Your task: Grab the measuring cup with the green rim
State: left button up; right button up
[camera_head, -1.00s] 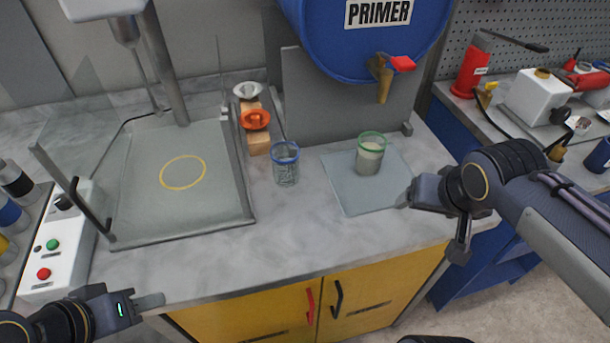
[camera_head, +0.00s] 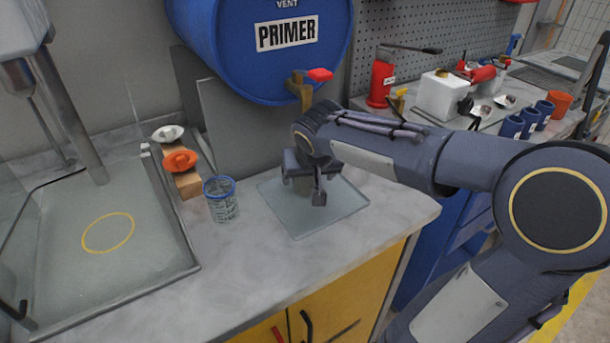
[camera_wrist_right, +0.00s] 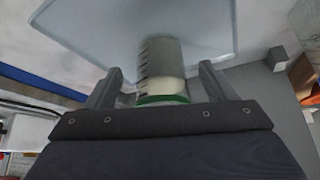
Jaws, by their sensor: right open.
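The measuring cup with the green rim (camera_wrist_right: 163,70) shows in the right wrist view, with black marks on its clear side and pale liquid in it. It stands between the two open fingers of my right gripper (camera_head: 309,190), with a visible gap on the right side. In the head view my right gripper and wrist are above the grey mat (camera_head: 300,226) and hide this cup. I cannot tell whether either finger touches it. My left gripper is out of view.
A blue-rimmed measuring cup (camera_head: 221,205) stands left of the mat. Orange (camera_head: 181,161) and white (camera_head: 167,134) funnel-like pieces sit behind it. The blue PRIMER drum (camera_head: 262,60) with its tap (camera_head: 302,88) hangs close behind my right gripper. The front counter is clear.

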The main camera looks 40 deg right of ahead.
jog(key=w, duration=0.1)
jog(key=w+d, duration=0.1)
jog(key=w+d+f, duration=0.1)
jog(key=w, duration=0.1)
jog(key=shift+d+p, duration=0.1)
jog(key=shift+p, duration=0.25)
jog(key=shift+f, duration=0.1)
jog(key=c, duration=1.3)
jog(key=shift+w+r, duration=0.1)
jog(key=shift+r, duration=0.1)
